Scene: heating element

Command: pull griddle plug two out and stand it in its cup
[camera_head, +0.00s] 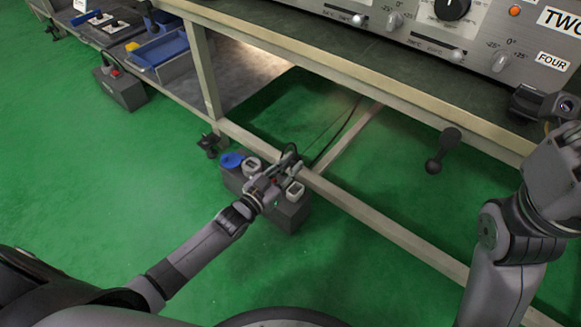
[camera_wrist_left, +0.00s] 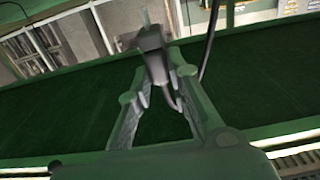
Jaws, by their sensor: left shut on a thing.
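My left gripper (camera_head: 282,168) is shut on a dark plug (camera_wrist_left: 152,58), which shows between its two fingers in the left wrist view. A dark cable curves down from the plug between the fingers. In the head view the plug (camera_head: 290,153) is small and dark, at the gripper's tip. The gripper is over a dark grey block (camera_head: 290,218) that carries a round blue piece (camera_head: 231,160) and white pieces (camera_head: 252,166) (camera_head: 295,191). The gripper covers part of the block. I cannot read which plug is held.
A bench with a pale frame rail (camera_head: 350,207) runs beside the block. A control panel (camera_head: 400,18) with knobs and labels stands on top. Another dark box (camera_head: 121,90) sits on the green floor at the upper left. Open floor (camera_head: 110,190) lies to the left.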

